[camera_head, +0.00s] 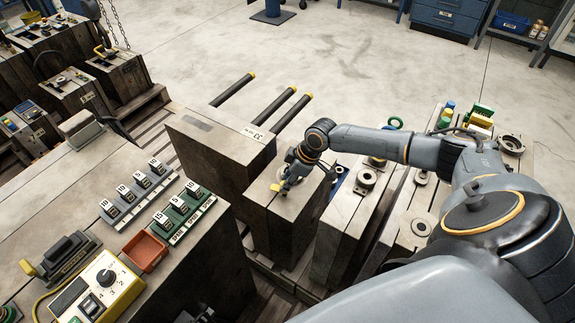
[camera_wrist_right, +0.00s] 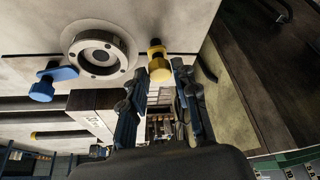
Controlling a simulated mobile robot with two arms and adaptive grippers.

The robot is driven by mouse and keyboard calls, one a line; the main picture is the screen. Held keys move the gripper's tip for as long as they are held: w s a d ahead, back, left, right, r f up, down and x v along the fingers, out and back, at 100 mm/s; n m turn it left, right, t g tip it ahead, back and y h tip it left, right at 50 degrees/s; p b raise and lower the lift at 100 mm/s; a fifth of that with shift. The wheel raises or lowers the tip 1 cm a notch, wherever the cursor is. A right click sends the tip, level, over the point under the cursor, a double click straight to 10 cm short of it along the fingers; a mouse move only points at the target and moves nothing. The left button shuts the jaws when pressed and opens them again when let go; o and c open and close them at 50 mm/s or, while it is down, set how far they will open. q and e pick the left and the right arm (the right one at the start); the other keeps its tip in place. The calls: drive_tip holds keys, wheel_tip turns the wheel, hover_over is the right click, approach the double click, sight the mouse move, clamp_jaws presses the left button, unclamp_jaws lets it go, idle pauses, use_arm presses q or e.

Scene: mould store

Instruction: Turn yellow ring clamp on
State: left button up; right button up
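The yellow ring clamp (camera_wrist_right: 159,66) shows in the right wrist view beside a round steel ring (camera_wrist_right: 98,52) on a pale mould face. It appears in line with the gap between my right gripper's (camera_wrist_right: 160,88) fingers, near their tips. The fingers are apart and I see no grip on the clamp. A blue clamp (camera_wrist_right: 50,82) sits on the other side of the ring. In the head view my right gripper (camera_head: 289,182) is at the top of a mould block (camera_head: 292,207), with the yellow clamp (camera_head: 277,188) at its tip; the gripper hides most of the ring. My left gripper is not in view.
A taller block (camera_head: 218,150) with black rods stands just behind. Another mould block (camera_head: 346,215) with a ring stands close on the right. At left, a bench holds numbered blocks (camera_head: 140,190), a red tray (camera_head: 145,251) and a yellow control box (camera_head: 103,287).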

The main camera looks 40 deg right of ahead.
clamp_jaws()
drive_tip(key=shift+s+r+m+p, duration=0.15)
drive_tip(key=shift+m+p, duration=0.15)
drive_tip(key=shift+p, duration=0.45)
drive_tip(key=m+h+p, duration=0.1)
drive_tip(key=m+p, duration=0.2)
drive_tip(key=p, duration=0.1)
drive_tip(key=m+h+p, duration=0.1)
drive_tip(key=m+p, duration=0.2)
drive_tip(key=p, duration=0.2)
drive_tip(key=a+m+t+h+p, duration=0.1)
drive_tip(key=m+p, duration=0.3)
drive_tip(key=p, duration=0.1)
drive_tip(key=shift+h, duration=0.4)
drive_tip(key=m+h+p, duration=0.1)
drive_tip(key=m, duration=0.1)
drive_tip(key=shift+a+m+p, duration=0.1)
drive_tip(key=shift+m+p, duration=0.2)
drive_tip(key=shift+m+g+h+p, duration=0.3)
drive_tip(key=shift+m+h+p, duration=0.15)
drive_tip(key=shift+m, duration=1.45)
